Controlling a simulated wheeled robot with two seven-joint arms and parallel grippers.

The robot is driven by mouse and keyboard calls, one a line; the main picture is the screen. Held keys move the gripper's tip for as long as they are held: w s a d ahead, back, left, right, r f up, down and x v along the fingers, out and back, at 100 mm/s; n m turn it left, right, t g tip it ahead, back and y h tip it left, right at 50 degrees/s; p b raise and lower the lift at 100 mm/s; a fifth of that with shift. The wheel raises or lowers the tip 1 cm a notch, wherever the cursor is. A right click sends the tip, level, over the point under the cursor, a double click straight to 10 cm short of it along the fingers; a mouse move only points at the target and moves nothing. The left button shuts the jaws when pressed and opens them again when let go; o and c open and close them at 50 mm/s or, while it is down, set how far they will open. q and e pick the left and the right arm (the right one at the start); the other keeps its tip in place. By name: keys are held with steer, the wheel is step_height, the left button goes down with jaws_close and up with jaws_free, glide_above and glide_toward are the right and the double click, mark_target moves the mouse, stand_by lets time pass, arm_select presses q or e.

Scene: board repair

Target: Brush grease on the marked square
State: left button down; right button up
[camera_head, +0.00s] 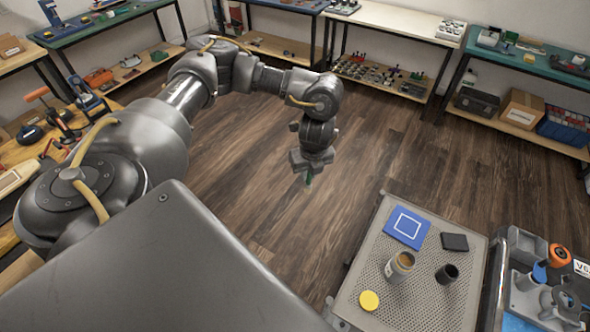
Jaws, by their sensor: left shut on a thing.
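The blue board (398,238) lies flat on a perforated grey tabletop and bears a white square outline (407,225). An open can (400,268) with brownish-yellow contents, which looks like the grease, stands in front of it. My left gripper (308,172) points down over the floor, left of the tabletop and apart from it. My right gripper is not in view.
The tabletop (420,312) also carries a dark flat block (454,242), a black cup (446,274) and a yellow round lid (369,300). A bench with tools (545,290) adjoins at the right. Shelved benches line the walls; the wooden floor (270,220) between is clear.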

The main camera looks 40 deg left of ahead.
arm_select(q)
steer(key=d+r+n+g+b, duration=0.1)
steer(key=d+r+n+b, duration=0.1)
steer(key=d+r+n, duration=0.4)
steer(key=s+d+r+n+g+h+b, duration=0.1)
steer(key=d+r+n, duration=0.4)
steer(key=r+n, duration=0.8)
steer(key=shift+d+r+n+g+b, duration=0.15)
steer(key=shift+d+n+g+b, duration=0.25)
steer(key=shift+n, duration=0.2)
